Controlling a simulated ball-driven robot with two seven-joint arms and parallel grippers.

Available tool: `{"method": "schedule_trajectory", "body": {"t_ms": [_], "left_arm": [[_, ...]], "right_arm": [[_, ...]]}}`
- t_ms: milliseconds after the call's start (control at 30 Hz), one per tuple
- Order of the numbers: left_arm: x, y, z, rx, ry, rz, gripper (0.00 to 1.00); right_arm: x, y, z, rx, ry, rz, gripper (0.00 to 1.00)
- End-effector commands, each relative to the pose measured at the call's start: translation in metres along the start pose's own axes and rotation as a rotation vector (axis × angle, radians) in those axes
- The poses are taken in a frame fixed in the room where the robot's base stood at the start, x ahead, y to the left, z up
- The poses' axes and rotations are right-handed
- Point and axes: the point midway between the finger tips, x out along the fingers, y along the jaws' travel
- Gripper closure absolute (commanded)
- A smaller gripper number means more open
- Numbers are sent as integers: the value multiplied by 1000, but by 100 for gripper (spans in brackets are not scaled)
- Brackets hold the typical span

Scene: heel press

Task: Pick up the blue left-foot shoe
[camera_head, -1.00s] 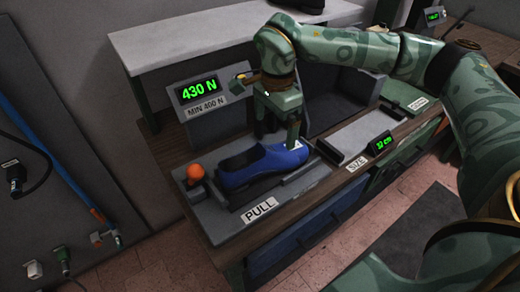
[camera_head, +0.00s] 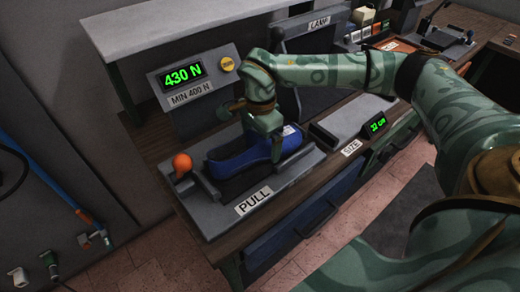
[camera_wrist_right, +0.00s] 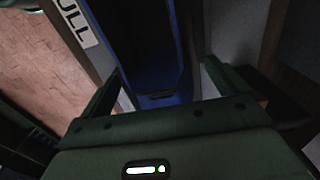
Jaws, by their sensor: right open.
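The blue shoe (camera_head: 235,163) lies in the grey cradle of the press, behind the PULL label, in the head view. My right gripper (camera_head: 272,152) is over the end of the shoe near the white tag, with one finger down along its near side. In the right wrist view the two fingers (camera_wrist_right: 163,66) are apart, one on each side of the blue shoe (camera_wrist_right: 145,45). I cannot tell whether they touch it. The far finger is hidden in the head view. My left gripper is not in view.
An orange knob (camera_head: 182,163) stands at the left end of the cradle. A display (camera_head: 183,73) reading 430 N and a yellow button (camera_head: 227,64) are behind. A SIZE gauge (camera_head: 375,124) lies to the right. A grey shelf (camera_head: 190,25) overhangs the back.

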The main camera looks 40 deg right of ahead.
Motion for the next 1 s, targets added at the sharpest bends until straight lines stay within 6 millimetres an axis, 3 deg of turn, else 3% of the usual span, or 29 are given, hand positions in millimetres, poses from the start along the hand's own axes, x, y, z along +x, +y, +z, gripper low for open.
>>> {"method": "schedule_trajectory", "body": {"t_ms": [233, 433, 767, 1000], "left_arm": [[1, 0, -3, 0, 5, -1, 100], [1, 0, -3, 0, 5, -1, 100], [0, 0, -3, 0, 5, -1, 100], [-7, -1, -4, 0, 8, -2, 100]], "right_arm": [[4, 0, 0, 0, 0, -2, 3], [3, 0, 0, 0, 0, -2, 58], [0, -1, 0, 0, -1, -3, 60], [-23, -1, 0, 0, -1, -5, 60]]}}
